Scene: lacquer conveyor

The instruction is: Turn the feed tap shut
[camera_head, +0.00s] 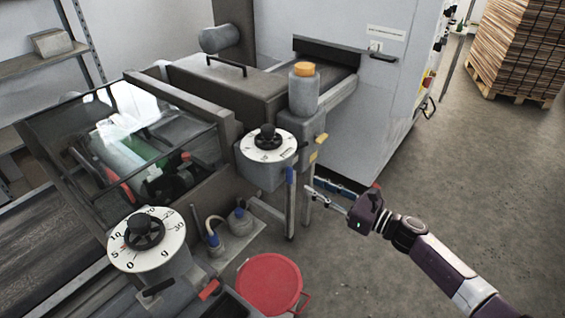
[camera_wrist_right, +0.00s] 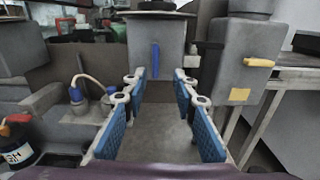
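A white dial (camera_head: 268,146) with a black knob sits on a grey housing, with a blue upright lever (camera_head: 290,176) below it. The blue lever also shows in the right wrist view (camera_wrist_right: 155,58), hanging vertically. To its right, a grey block under an orange-capped canister (camera_head: 304,92) carries a yellow lever (camera_head: 321,138), seen roughly level in the right wrist view (camera_wrist_right: 259,62). I cannot tell which lever is the feed tap. My right gripper (camera_head: 312,190) is open and empty, apart from both levers; in the wrist view the blue lever lies ahead between its fingers (camera_wrist_right: 160,82). My left gripper is not in view.
A second dial (camera_head: 147,239) stands at front left. A red round lid (camera_head: 269,284) is below the machine. Blue-necked bottles (camera_head: 240,215) with a hose sit on a ledge left of the levers. The floor (camera_head: 440,190) to the right is clear.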

